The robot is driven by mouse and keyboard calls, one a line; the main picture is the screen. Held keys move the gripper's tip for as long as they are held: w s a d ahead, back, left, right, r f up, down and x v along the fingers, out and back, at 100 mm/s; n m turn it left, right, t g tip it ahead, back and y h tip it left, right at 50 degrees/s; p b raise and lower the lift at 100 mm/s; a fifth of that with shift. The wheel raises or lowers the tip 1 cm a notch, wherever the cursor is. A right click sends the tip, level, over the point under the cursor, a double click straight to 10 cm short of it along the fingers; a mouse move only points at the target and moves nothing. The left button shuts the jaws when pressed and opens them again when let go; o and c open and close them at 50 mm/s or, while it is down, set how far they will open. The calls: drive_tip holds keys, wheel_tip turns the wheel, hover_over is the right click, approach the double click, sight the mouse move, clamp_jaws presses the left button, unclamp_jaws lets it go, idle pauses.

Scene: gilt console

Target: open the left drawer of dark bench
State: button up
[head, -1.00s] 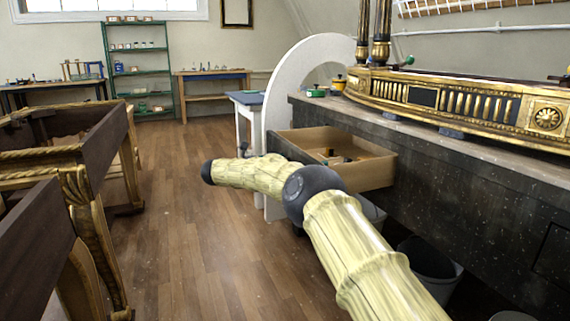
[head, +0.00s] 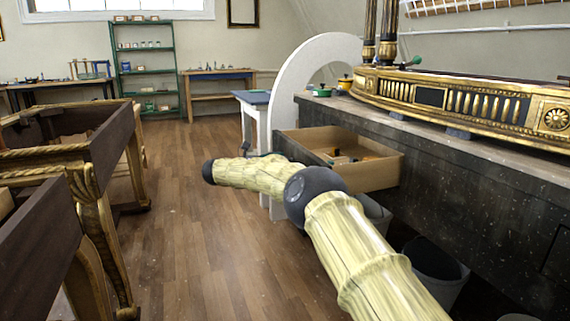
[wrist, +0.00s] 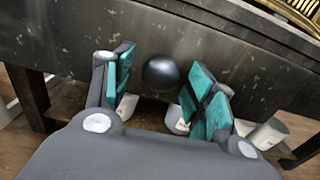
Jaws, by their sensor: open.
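The dark bench (head: 480,210) runs along the right in the head view. Its left drawer (head: 382,176) stands pulled out, with pale wooden walls and a few small items inside. In the wrist view, my gripper (wrist: 161,88) is open. Its teal-padded fingers stand on either side of a dark round knob (wrist: 161,73), against the dark speckled drawer front (wrist: 75,50). Gaps show between the knob and both pads.
A gilt console piece (head: 480,100) rests on the bench top. A grey bin (head: 435,265) stands under the bench. Dark wooden gilt-legged frames (head: 105,145) stand at the left. Open wood floor (head: 200,250) lies between them and the bench.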

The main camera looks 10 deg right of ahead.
drive_tip(key=v, duration=1)
drive_tip(key=shift+a, duration=0.2)
